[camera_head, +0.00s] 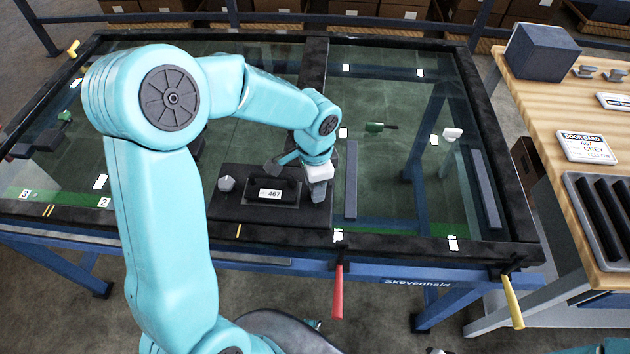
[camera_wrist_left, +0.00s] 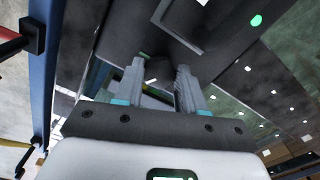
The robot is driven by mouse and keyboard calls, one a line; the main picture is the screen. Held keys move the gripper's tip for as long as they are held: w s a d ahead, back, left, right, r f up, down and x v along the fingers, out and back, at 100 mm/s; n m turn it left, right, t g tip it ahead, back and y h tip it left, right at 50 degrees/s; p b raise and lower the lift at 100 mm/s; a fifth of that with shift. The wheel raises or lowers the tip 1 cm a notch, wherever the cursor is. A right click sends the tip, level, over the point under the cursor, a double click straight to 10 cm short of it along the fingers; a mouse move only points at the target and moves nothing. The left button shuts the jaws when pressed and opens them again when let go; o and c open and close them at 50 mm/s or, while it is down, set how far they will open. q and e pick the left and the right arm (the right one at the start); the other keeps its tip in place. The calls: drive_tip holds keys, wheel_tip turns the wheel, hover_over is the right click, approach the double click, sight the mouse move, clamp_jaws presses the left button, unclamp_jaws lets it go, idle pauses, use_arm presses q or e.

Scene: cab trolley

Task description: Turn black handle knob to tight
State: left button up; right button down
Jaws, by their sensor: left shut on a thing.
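The black handle (camera_head: 285,197) with a white 467 label lies on a black plate (camera_head: 232,210) at the near middle of the glass-topped frame. A grey faceted knob (camera_head: 226,184) stands at its left end. My left gripper (camera_head: 318,188) points down at the right end of the handle. It is shut on a knob there, which the gripper hides in the head view. In the left wrist view, the two grey fingers (camera_wrist_left: 160,68) stand apart against the dark plate (camera_wrist_left: 215,50); the held knob is not clear between them. My right gripper is not in view.
A red lever (camera_head: 338,292) and a yellow lever (camera_head: 512,300) hang at the front edge of the frame (camera_head: 430,248). A wooden bench (camera_head: 545,95) with a grey block (camera_head: 541,52), a door card (camera_head: 586,146) and a slotted tray (camera_head: 600,215) stands at the right.

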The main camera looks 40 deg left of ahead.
use_arm(q)
drive_tip(key=m+p, duration=0.1)
drive_tip(key=m, duration=0.4)
drive_tip(key=shift+w+r+m+p, duration=0.15)
drive_tip(key=shift+m+p, duration=0.15)
drive_tip(key=shift+p, duration=0.1)
drive_tip(key=m+p, duration=0.2)
drive_tip(key=m, duration=0.3)
drive_tip(key=shift+w+a+m, duration=0.1)
drive_tip(key=shift+m, duration=0.3)
drive_tip(key=shift+p, duration=0.3)
drive_tip(key=shift+m, duration=0.3)
drive_tip(key=o, duration=1.1)
drive_tip(key=shift+c, duration=0.2)
wheel_tip(320, 180, up, 16)
drive_tip(key=shift+p, duration=0.3)
